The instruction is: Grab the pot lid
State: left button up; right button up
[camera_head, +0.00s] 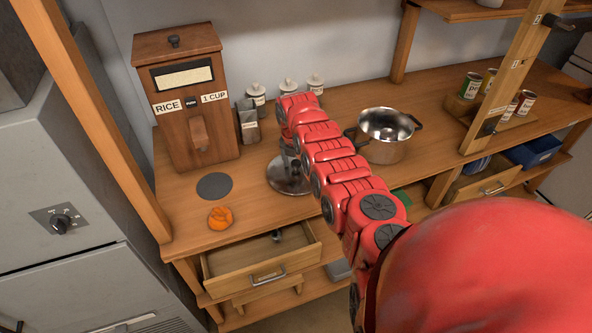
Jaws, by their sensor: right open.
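The shiny metal pot lid (278,182) lies on the wooden counter, left of the pot, and is partly hidden by my right arm. My red right arm crosses the picture from the lower right. My right gripper (289,153) points down at the middle of the lid and is open. Its fingertips are small and partly hidden, so I cannot tell whether they touch the lid's knob. The steel pot (384,150) stands uncovered on the counter, right of my arm. My left gripper is not in view.
A wooden rice dispenser (190,120) stands at the back left, with small jars (287,86) beside it. A grey disc (214,186) and an orange item (220,218) lie in front of it. A drawer (262,262) below is open. Cans (470,86) stand at the right.

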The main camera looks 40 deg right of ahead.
grip_shut()
dwell(0.4)
jog(key=shift+r, duration=0.1)
